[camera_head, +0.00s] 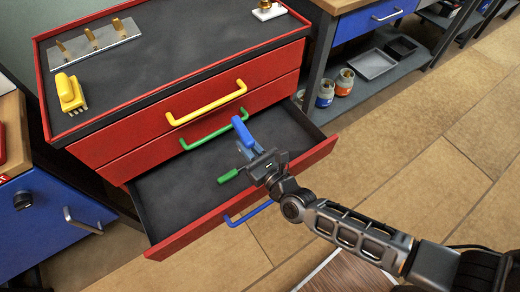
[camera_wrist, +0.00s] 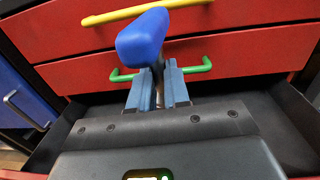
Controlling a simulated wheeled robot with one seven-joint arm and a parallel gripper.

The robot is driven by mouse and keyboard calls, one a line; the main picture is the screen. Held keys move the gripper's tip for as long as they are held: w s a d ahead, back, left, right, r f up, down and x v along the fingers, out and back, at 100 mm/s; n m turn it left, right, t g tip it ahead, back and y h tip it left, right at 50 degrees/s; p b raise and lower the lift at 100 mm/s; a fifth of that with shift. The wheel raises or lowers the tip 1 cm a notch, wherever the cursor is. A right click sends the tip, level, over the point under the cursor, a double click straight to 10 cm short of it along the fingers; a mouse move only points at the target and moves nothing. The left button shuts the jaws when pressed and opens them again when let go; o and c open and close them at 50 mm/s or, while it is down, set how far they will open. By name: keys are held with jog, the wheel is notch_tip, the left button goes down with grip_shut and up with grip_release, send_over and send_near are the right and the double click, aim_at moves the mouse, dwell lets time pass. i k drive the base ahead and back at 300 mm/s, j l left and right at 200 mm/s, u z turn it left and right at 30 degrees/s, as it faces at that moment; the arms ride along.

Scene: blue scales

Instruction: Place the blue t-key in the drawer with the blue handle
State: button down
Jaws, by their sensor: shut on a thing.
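The blue t-key (camera_head: 242,132) has a thick blue grip and a metal shaft. It also shows in the wrist view (camera_wrist: 142,40), its grip toward the camera and its shaft between the fingers. My gripper (camera_head: 252,152) is shut on the shaft, and its fingers show in the wrist view (camera_wrist: 165,88). The drawer with the blue handle (camera_head: 160,248) is pulled open, its blue handle (camera_head: 248,213) on the red front. My gripper and the key are over this drawer's dark interior; their height above its floor is unclear. The key's lower end is hidden.
A green-gripped piece (camera_head: 228,176) shows in the drawer beside my gripper. Above are shut drawers with a green handle (camera_head: 190,145) and a yellow handle (camera_head: 205,104). A yellow tool (camera_head: 70,92) and a metal rack (camera_head: 95,42) are on the cabinet top. The drawer's left floor is clear.

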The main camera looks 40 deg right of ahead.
aim_at(285, 144)
jog(key=j+z, duration=0.2)
jog(key=j, duration=0.35)
jog(key=j+z, duration=0.25)
jog(key=j, duration=0.25)
jog(key=k+j+z, duration=0.2)
jog(key=j, duration=0.3)
jog(key=j+z, duration=0.2)
jog(key=j, duration=0.35)
jog(key=i+j, duration=0.15)
jog(key=j, duration=0.15)
jog(key=i+j, duration=0.1)
jog(key=j, duration=0.25)
jog(key=i+j, duration=0.15)
jog(key=j, duration=0.15)
jog(key=i, duration=0.85)
